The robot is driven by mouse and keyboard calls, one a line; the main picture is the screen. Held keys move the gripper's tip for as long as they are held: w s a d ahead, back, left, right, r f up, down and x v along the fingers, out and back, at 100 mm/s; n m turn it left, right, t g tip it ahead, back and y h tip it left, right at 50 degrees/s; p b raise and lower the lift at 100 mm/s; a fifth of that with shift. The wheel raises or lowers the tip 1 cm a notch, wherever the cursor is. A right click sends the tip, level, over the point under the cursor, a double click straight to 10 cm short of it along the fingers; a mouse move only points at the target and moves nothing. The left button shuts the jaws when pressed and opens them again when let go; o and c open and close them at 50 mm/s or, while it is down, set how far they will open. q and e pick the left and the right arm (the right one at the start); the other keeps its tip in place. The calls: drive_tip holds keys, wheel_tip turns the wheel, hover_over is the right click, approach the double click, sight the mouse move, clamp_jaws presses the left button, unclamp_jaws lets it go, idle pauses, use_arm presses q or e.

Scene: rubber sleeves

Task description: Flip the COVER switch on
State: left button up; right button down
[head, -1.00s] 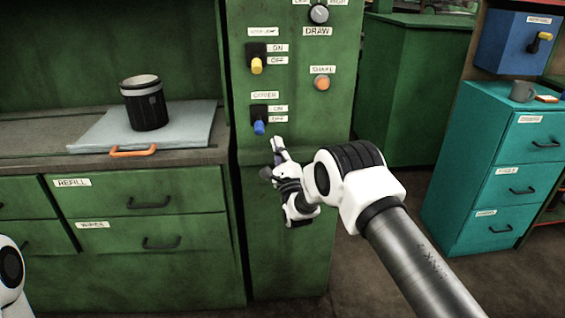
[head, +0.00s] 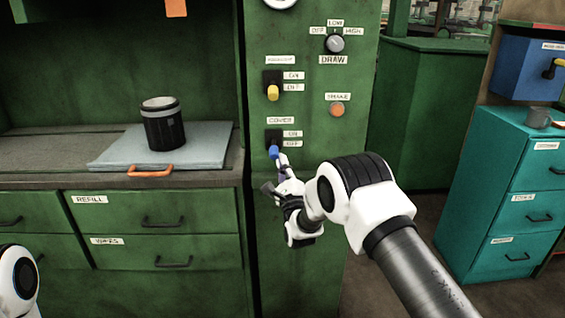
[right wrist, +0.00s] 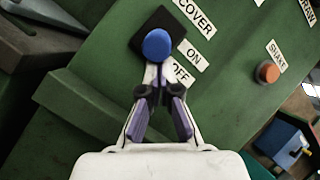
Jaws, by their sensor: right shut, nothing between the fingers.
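The COVER switch is a blue toggle (head: 273,152) on a black plate (head: 274,136) on the green panel. Its lever hangs down beside the OFF label. In the right wrist view the blue knob (right wrist: 157,45) is just beyond my fingertips. My right gripper (head: 284,162) is shut and empty, its tips at or just below the blue knob. I cannot tell whether they touch it. The ON label (head: 292,134) is above the OFF label (head: 293,144). My left gripper is not in view.
Above is a yellow toggle (head: 272,92), also down. An orange SHAKE button (head: 337,109) and a grey DRAW knob (head: 334,43) are to the right. A black canister (head: 163,128) stands on a grey board (head: 212,146) on the left counter.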

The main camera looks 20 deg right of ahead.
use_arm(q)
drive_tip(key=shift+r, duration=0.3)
